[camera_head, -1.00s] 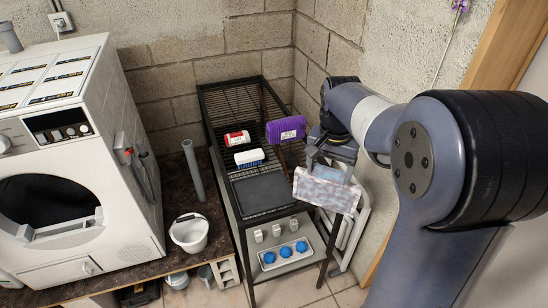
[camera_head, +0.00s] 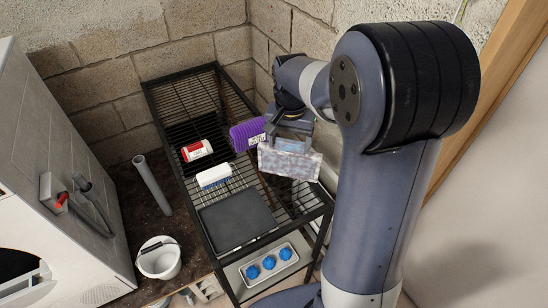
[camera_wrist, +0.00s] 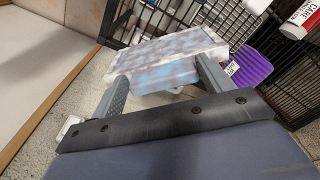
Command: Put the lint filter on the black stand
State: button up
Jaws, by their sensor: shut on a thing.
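The lint filter (camera_head: 290,163) is a flat panel with mottled grey-pink lint and a bluish part. My gripper (camera_head: 290,132) is shut on its edge and holds it at the right side of the black wire rack. In the wrist view the filter (camera_wrist: 185,45) sits between the two fingers (camera_wrist: 168,82). A flat, dark square slab (camera_head: 237,220), seemingly the black stand, lies on the rack's top at the near end, with nothing on it. The filter appears above and right of the slab, apart from it.
A purple brush-like item (camera_head: 247,134) is close behind the filter. A red-and-white container (camera_head: 197,151) and a white-and-blue brush (camera_head: 214,175) stand on the rack (camera_head: 190,98). A tray (camera_head: 291,245) with blue balls is below. A white bucket (camera_head: 159,259) and grey pipe (camera_head: 152,185) are left.

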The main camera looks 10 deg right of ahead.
aim_at(288, 167)
jog(key=shift+f+p, duration=0.3)
jog(key=shift+f, duration=2.65)
jog(key=shift+f, duration=0.2)
jog(key=o, duration=1.7)
jog(key=shift+r, duration=0.1)
jog(key=r, duration=0.8)
jog(key=r+b, duration=0.1)
jog(key=r, duration=0.3)
jog(key=shift+s+a+r, duration=0.1)
jog(key=shift+s+a, duration=0.05)
jog(key=shift+s, duration=0.1)
